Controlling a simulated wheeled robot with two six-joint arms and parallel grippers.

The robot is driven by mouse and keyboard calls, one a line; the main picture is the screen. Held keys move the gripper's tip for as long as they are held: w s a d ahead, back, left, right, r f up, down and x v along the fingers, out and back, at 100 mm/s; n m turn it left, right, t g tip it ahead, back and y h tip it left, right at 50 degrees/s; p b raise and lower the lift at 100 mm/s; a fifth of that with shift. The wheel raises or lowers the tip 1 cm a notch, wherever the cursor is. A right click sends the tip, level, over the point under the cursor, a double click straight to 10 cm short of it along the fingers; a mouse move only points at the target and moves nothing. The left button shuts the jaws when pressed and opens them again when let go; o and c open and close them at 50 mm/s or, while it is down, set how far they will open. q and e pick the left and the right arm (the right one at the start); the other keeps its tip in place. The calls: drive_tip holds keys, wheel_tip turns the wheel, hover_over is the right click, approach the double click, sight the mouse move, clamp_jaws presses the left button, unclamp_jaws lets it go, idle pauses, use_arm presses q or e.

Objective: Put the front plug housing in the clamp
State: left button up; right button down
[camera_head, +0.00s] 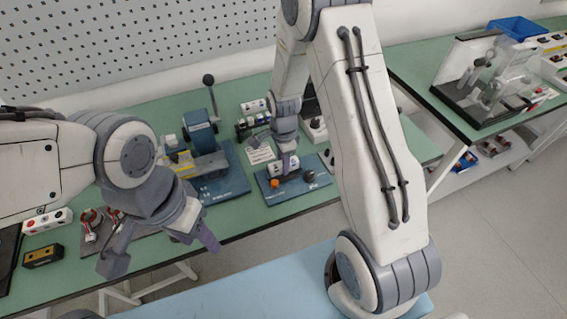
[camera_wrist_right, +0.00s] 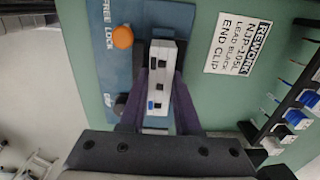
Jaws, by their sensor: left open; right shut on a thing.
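The plug housing (camera_wrist_right: 160,85) is a white block with dark slots and a small blue part. My right gripper (camera_wrist_right: 162,80) is shut on it, one purple finger along each side. The housing is over the clamp's blue base plate (camera_wrist_right: 160,14), beside an orange knob (camera_wrist_right: 122,37); whether it is seated or just above is unclear. In the head view my right gripper (camera_head: 285,166) is down at the clamp plate (camera_head: 283,197), largely hiding the housing. My left gripper (camera_head: 160,248) is open and empty before the bench's front edge, away from the clamp.
A blue lever press (camera_head: 200,135) stands left of the clamp. Behind is a rack (camera_head: 250,125) of small plugs, also in the wrist view (camera_wrist_right: 290,125). A label card (camera_wrist_right: 238,42) lies beside the plate. Copper-wound parts (camera_head: 92,218) lie at left. A clear-guarded machine (camera_head: 480,80) is at right.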

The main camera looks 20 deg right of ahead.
drive_tip(key=shift+s+f, duration=0.25)
drive_tip(key=shift+f, duration=0.55)
drive_tip(key=c, duration=0.5)
unclamp_jaws()
drive_tip(key=shift+c, duration=0.2)
drive_tip(key=shift+w+r, duration=0.1)
drive_tip(key=shift+r, duration=0.25)
wheel_tip(320, 180, up, 11)
drive_tip(key=shift+r, duration=0.15)
drive_tip(key=s+a+r+n, duration=0.7)
drive_tip(key=s+a+n, duration=0.4)
drive_tip(key=n, duration=0.2)
drive_tip(key=s+a+r+n+y, duration=0.1)
drive_tip(key=s+a+n, duration=0.2)
drive_tip(key=s+n, duration=0.9)
drive_tip(key=shift+s+r, duration=0.15)
drive_tip(key=shift+r, duration=0.15)
